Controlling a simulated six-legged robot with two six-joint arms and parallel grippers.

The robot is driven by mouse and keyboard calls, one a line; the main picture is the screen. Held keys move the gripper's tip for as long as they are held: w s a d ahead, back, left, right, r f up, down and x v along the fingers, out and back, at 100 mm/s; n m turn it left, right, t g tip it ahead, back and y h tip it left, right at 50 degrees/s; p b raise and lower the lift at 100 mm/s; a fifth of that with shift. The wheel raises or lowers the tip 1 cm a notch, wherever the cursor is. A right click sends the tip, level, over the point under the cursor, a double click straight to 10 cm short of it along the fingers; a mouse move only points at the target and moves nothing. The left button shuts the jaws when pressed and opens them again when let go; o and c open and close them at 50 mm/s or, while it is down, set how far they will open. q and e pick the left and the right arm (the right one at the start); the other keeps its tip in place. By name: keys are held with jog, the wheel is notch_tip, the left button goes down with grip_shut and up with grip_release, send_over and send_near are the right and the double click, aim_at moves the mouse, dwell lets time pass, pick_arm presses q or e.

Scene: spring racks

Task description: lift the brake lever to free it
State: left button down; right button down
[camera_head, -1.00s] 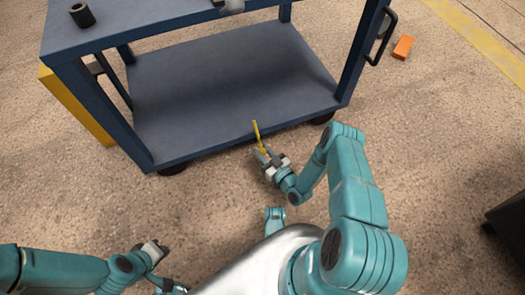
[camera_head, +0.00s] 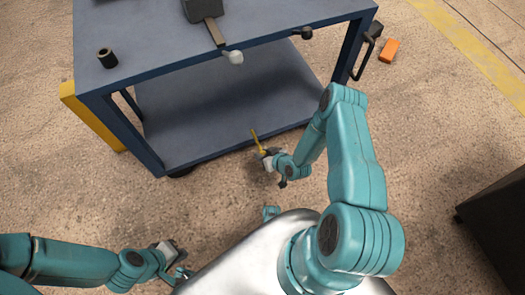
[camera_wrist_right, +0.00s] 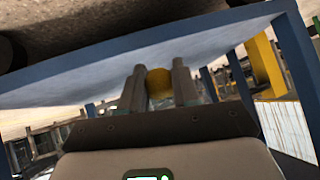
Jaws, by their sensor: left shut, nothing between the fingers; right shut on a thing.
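The yellow brake lever (camera_head: 255,140) stands at the lower front edge of the blue cart (camera_head: 200,159), tilted slightly to the left. My right gripper (camera_head: 264,154) is shut on it near its lower part. In the right wrist view the yellow lever (camera_wrist_right: 158,84) sits between the two fingers of my right gripper (camera_wrist_right: 157,92), below the cart's underside. The lever's lower end is hidden by the gripper. My left gripper (camera_head: 172,251) is shut and empty, low over the floor at the lower left, well apart from the cart.
The cart top carries a black cylinder (camera_head: 107,58) and a dark block (camera_head: 201,10) with a bar and pale knob (camera_head: 232,57). An orange brick (camera_head: 389,50) lies right of the cart. A dark box (camera_head: 495,215) stands at the right. Floor before the cart is clear.

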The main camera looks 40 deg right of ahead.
notch_tip(320, 180, up, 4)
jog(key=g+p, duration=0.2)
jog(key=shift+w+f+g, duration=0.15)
jog(key=shift+f+g, duration=0.05)
jog(key=shift+g, duration=0.1)
jog(key=shift+w+d+r+m+g+y, duration=0.1)
jog(key=shift+r+m+g+y, duration=0.2)
jog(key=shift+r+g, duration=0.25)
jog(key=shift+w+d+r+p, duration=0.1)
jog(key=shift+w+r+p, duration=0.1)
jog(key=shift+r, duration=0.25)
jog(key=shift+w+r+p, duration=0.2)
jog(key=shift+r, duration=0.25)
jog(key=shift+w+r, duration=0.35)
jog(key=shift+r, duration=0.1)
jog(key=c, duration=0.9)
grip_release()
jog(key=shift+o, duration=0.2)
